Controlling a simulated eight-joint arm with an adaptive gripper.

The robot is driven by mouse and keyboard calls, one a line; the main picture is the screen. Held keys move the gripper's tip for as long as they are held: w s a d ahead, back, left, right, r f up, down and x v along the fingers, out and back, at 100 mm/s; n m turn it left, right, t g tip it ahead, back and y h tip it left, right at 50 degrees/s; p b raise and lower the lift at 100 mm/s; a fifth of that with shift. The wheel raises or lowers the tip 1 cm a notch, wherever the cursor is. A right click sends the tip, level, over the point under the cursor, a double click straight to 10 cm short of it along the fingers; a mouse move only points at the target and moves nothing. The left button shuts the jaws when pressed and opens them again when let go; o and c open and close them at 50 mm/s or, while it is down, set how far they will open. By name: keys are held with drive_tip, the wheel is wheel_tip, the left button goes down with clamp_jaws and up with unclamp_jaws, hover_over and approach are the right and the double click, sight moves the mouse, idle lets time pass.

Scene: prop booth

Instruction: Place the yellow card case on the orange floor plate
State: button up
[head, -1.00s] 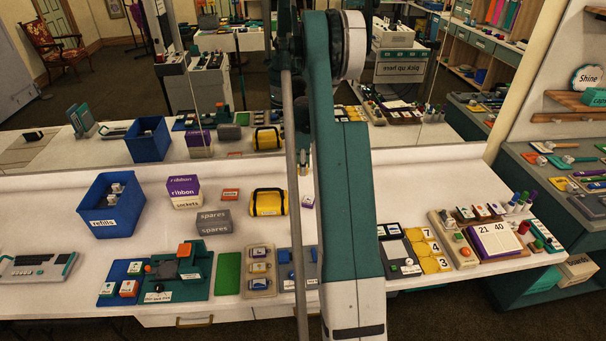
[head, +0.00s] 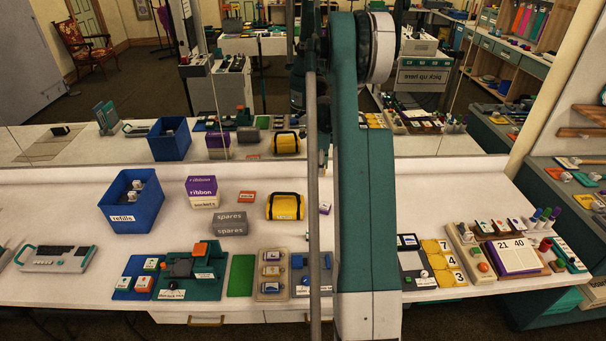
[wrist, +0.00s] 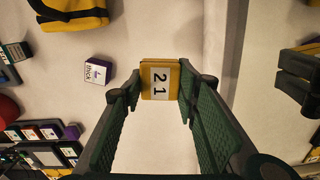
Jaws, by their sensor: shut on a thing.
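In the wrist view, my gripper (wrist: 160,82) is shut on the yellow card case (wrist: 147,78), a small yellow block with a white "21" label, held between its fingertips. The pale counter lies beyond it; I cannot tell the height of the gap. In the head view, my arm hides the gripper and the case. I cannot surely pick out the orange floor plate. Flat yellow-orange plates (head: 443,263) with numbers such as 7, 4 and 3 lie right of my arm, and a small orange labelled block (head: 247,197) lies left of it.
A yellow bag (head: 285,207) and a small purple-and-white box (wrist: 97,70) are near the gripper. A blue bin (head: 131,205), grey spares box (head: 229,223) and green console (head: 195,270) stand left. A mirror runs along the counter's back.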

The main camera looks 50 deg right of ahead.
drive_tip(key=w+a+b, duration=0.3)
drive_tip(key=w+a, duration=0.8)
drive_tip(key=a, duration=0.1)
drive_tip(key=r+n+b, duration=0.1)
drive_tip(key=n+b, duration=0.1)
hover_over(247, 196)
drive_tip(key=shift+d, duration=0.1)
drive_tip(key=shift+f+b, duration=0.45)
drive_tip(key=shift+f, duration=2.7)
drive_tip(key=shift+f, duration=1.85)
drive_tip(key=shift+f+b, duration=0.15)
drive_tip(key=shift+b, duration=0.2)
